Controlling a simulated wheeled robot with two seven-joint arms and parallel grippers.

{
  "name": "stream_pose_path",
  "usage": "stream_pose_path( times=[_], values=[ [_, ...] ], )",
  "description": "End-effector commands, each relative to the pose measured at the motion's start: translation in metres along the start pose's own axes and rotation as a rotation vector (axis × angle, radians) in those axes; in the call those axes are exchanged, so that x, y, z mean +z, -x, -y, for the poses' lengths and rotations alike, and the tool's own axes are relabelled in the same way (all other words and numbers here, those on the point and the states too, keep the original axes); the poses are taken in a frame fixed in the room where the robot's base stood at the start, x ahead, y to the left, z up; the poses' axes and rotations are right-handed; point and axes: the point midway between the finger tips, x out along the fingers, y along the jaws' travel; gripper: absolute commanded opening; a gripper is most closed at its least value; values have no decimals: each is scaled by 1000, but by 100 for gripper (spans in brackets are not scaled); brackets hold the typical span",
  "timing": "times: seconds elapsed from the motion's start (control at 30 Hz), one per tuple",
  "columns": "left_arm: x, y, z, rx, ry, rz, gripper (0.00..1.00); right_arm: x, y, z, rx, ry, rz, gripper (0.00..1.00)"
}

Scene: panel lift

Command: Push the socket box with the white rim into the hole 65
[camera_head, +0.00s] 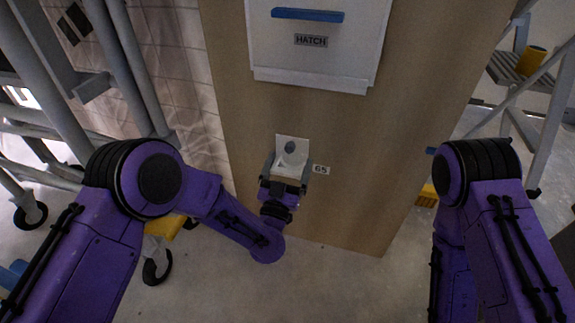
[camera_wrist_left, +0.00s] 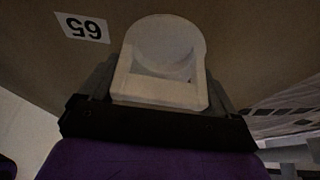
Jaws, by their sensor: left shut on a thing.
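The pale socket box with the white rim (camera_head: 293,163) is between the fingers of my left gripper (camera_head: 289,166), at the face of the brown panel (camera_head: 345,205). A grey rounded spot shows in its upper part. The left wrist view shows the box (camera_wrist_left: 160,94) with a rounded end and a round hollow, a dark finger on each side. My left gripper is shut on it. The label 65 (camera_head: 321,169) is just right of the box. Hole 65 itself is not visible, and I cannot tell how far the box is in. My right gripper is out of view.
A white hatch (camera_head: 315,45) with a blue handle (camera_head: 308,15) is higher on the panel. Grey scaffold tubes and a castor (camera_head: 155,268) stand at the left. The lower panel is clear.

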Motion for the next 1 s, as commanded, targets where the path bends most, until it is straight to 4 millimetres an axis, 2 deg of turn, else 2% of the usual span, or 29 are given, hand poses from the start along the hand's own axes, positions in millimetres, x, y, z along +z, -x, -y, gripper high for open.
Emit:
stream_pose_path(
  times=[0.03, 0.17, 0.2, 0.23, 0.63, 0.77, 0.87, 1.0],
  values=[
    [-5, -6, -1, 7, 2, -16, 28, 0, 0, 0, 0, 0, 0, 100],
    [-5, -7, -1, 8, 3, -17, 28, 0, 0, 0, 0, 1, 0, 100],
    [-5, -7, -1, 8, 3, -17, 94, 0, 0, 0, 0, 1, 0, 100],
    [-5, -7, -1, 8, 3, -17, 100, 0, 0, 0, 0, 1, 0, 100],
    [-6, -7, 2, 3, -1, -18, 100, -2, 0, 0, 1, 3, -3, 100],
    [-6, -7, 2, 2, -1, -18, 100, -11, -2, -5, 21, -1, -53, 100],
    [-8, 12, -1, 10, -2, -13, 100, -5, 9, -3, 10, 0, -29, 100],
    [-8, 53, -1, 11, 0, -7, 100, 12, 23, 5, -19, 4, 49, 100]
  ],
)
